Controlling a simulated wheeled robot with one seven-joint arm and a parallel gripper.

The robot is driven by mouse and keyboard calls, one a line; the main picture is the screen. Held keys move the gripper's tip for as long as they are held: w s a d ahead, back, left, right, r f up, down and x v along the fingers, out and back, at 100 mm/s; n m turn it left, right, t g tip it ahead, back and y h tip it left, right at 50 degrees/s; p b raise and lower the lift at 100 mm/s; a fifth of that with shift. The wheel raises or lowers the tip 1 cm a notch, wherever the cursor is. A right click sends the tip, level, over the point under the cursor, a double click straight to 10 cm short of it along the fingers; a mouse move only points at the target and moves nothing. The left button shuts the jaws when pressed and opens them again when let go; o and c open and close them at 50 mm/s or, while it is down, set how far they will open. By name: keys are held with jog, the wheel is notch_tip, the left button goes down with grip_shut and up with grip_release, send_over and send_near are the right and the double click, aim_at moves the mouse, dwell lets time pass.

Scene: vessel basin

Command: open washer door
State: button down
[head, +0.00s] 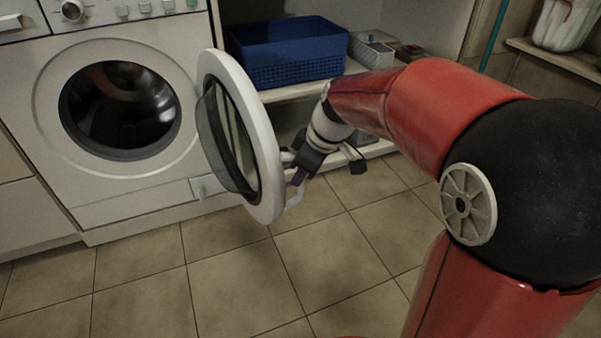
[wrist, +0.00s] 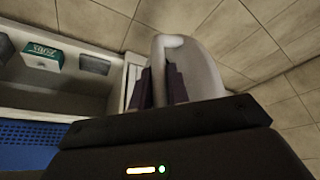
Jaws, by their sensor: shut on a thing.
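The white washer (head: 110,205) stands at the left in the head view, with its dark round drum opening (head: 118,110) uncovered. Its round door (head: 268,165), a white ring with a glass bowl, is swung wide out to the right. The door's white handle (head: 296,196) is on the outer edge, facing my arm. My gripper (head: 298,178) is at this handle, shut on it. In the wrist view, the dark fingers of my gripper (wrist: 160,88) are beside the pale handle and the white door (wrist: 205,75). The exact contact is partly hidden by the gripper body.
A blue basket (head: 285,65) sits on a white shelf behind the door and also shows in the wrist view (wrist: 30,135). A grey basket (head: 371,50) is beside it. A teal box (wrist: 43,55) lies on the lower shelf. Tiled floor (head: 240,275) before the washer is clear.

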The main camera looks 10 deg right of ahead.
jog(key=shift+w+a+r, duration=0.1)
jog(key=shift+w+a, duration=0.05)
jog(key=c, duration=1.3)
grip_release()
jog(key=shift+c, duration=0.2)
jog(key=p+v, duration=0.1)
jog(key=v, duration=0.6)
jog(key=shift+r+p, duration=0.3)
jog(key=s+d+r+m+t+h+p, duration=0.1)
jog(key=s+d+r+m+p, duration=0.1)
jog(key=s, duration=0.4)
jog(key=s+d+r+m+t+h+p, duration=0.1)
jog(key=s+d+r+m+p, duration=0.1)
jog(key=s+m+p, duration=0.2)
jog(key=s+d+r+m+t+h+p, duration=0.1)
jog(key=s+d+r+m+p, duration=0.2)
jog(key=s, duration=0.6)
jog(key=m+p, duration=0.1)
jog(key=m, duration=0.1)
jog(key=shift+s+m+h, duration=0.25)
jog(key=shift+m+h, duration=0.05)
jog(key=shift+m, duration=0.1)
